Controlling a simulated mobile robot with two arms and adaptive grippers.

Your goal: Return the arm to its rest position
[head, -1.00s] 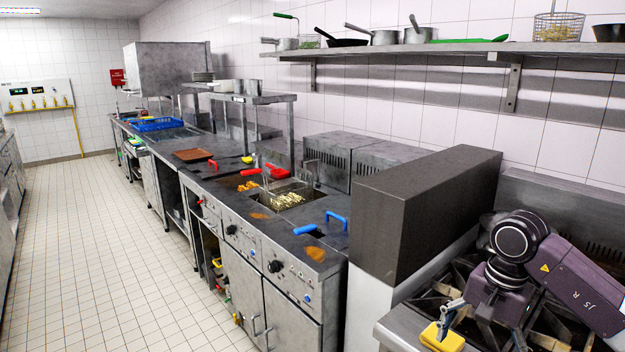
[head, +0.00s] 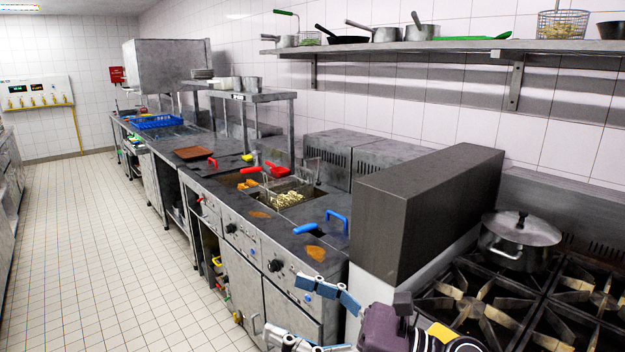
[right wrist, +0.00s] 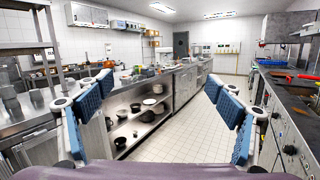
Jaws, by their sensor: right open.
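My right gripper (head: 300,308) is at the bottom of the head view, in front of the fryer cabinet doors. Its blue-padded fingers are spread apart with nothing between them. In the right wrist view my right gripper (right wrist: 160,85) is also open and empty, with the aisle floor and a shelved counter beyond it. My purple right wrist sits at the bottom edge, before the stove, and the rest of the arm is mostly out of the picture. My left gripper is in neither view.
The stove (head: 480,307) carries a lidded pot (head: 517,243). A yellow thing (head: 444,333) shows near its front edge, beside my wrist. The fryer with fries (head: 287,198) and blue handles (head: 305,229) lies further left. The tiled aisle floor (head: 110,265) is clear.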

